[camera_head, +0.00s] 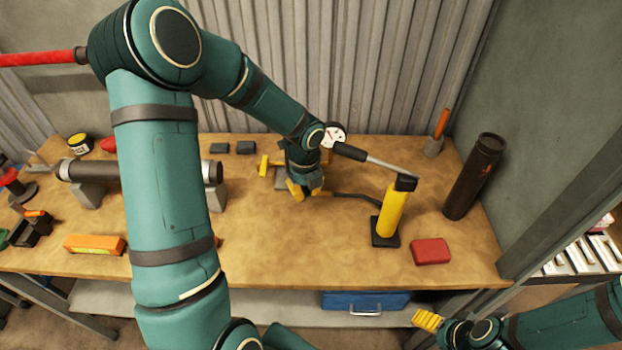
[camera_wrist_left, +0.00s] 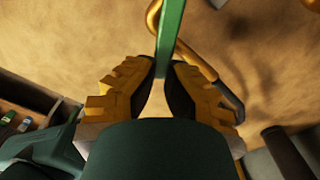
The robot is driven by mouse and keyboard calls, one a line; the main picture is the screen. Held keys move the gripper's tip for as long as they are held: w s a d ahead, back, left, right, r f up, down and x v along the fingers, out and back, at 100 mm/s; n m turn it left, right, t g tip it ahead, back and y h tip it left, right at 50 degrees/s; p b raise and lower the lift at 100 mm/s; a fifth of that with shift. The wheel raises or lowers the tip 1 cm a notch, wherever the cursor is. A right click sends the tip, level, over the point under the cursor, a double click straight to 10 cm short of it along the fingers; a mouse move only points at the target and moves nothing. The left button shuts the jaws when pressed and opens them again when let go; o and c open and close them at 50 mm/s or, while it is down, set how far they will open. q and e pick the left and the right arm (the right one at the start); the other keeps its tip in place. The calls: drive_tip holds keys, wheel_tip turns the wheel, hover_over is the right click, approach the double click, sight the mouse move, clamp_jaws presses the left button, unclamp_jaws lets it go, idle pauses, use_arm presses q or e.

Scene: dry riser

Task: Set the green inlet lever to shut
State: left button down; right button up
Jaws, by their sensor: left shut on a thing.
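The green inlet lever (camera_wrist_left: 171,38) shows as a long narrow green bar in the left wrist view. It runs down from the top edge to between the yellow fingers of my left gripper (camera_wrist_left: 160,88), which is shut on it. In the head view my left gripper (camera_head: 305,190) points down over the middle of the bench, and the lever is hidden by the gripper and arm. A curved yellow rod (camera_wrist_left: 192,52) with a dark end passes close beside the lever. My right gripper (camera_head: 428,320) is low at the right, off the bench's front edge; its opening is unclear.
Right of my left gripper stand a yellow hand pump (camera_head: 392,212), a white gauge (camera_head: 334,135), a red box (camera_head: 430,251) and a dark tube (camera_head: 472,178). A grey pipe (camera_head: 135,171) on blocks and an orange box (camera_head: 94,244) lie left. The bench's front middle is clear.

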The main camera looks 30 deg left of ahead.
use_arm(q)
drive_tip(key=s+m+p, duration=0.1)
drive_tip(key=s+a+m+p, duration=0.1)
drive_tip(key=m+p, duration=0.1)
drive_tip(key=shift+s+p, duration=0.1)
drive_tip(key=shift+p, duration=0.2)
drive_tip(key=shift+s+a+f+m+p, duration=0.2)
drive_tip(key=shift+a+m+p, duration=0.1)
drive_tip(key=shift+m+p, duration=0.4)
drive_tip(key=shift+s+a+f+m+p, duration=0.1)
drive_tip(key=shift+s+a+m+p, duration=0.15)
drive_tip(key=shift+m+p, duration=0.45)
drive_tip(key=shift+a, duration=0.1)
drive_tip(key=c, duration=1.1)
unclamp_jaws()
drive_tip(key=shift+o, duration=0.8)
drive_tip(key=shift+w+r, duration=0.1)
drive_tip(key=shift+w, duration=0.1)
